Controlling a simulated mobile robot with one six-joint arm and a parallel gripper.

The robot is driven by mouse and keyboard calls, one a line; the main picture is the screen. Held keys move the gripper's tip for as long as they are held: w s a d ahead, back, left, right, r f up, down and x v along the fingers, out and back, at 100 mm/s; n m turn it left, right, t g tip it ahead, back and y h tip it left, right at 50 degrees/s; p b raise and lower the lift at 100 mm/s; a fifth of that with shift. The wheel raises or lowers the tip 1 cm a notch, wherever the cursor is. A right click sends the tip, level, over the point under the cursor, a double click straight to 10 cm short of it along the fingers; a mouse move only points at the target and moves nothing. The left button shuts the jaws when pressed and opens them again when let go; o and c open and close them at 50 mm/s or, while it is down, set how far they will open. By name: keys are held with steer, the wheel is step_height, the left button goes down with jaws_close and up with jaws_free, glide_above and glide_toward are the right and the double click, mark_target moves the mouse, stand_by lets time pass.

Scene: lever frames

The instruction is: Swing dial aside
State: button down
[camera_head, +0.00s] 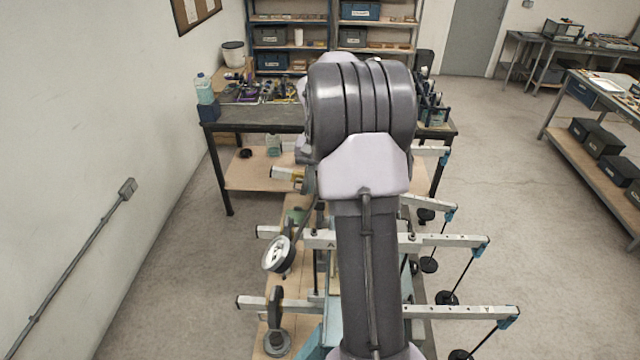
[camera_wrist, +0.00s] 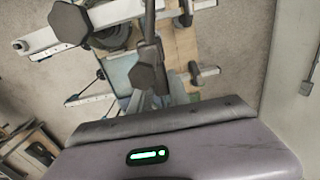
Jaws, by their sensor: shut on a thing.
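The dial (camera_head: 278,254), a round white face in a dark rim, is at the left of the lever frames in the head view. It is tilted, beside the left end of a pale beam. A thin dark rod rises from near it toward my arm. My arm hides my gripper in the head view. In the wrist view, my gripper's purple body (camera_wrist: 190,150) with a green light fills the bottom. A dark bar (camera_wrist: 151,40) runs down to its front, and my gripper seems shut on it. A dark hexagonal piece (camera_wrist: 147,77) overlaps the bar. The fingertips cannot be made out.
Several pale beams (camera_head: 450,240) with blue ends and hanging dark weights reach out to the right. A dark-topped workbench (camera_head: 255,115) stands behind. The wall (camera_head: 80,120) is at the left. The floor (camera_head: 190,250) left of the frames is clear.

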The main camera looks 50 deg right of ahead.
steer(key=c, duration=1.2)
jaws_free()
steer(key=shift+c, duration=0.2)
step_height(320, 180, up, 18)
steer(key=p, duration=0.2)
steer(key=shift+f, duration=0.25)
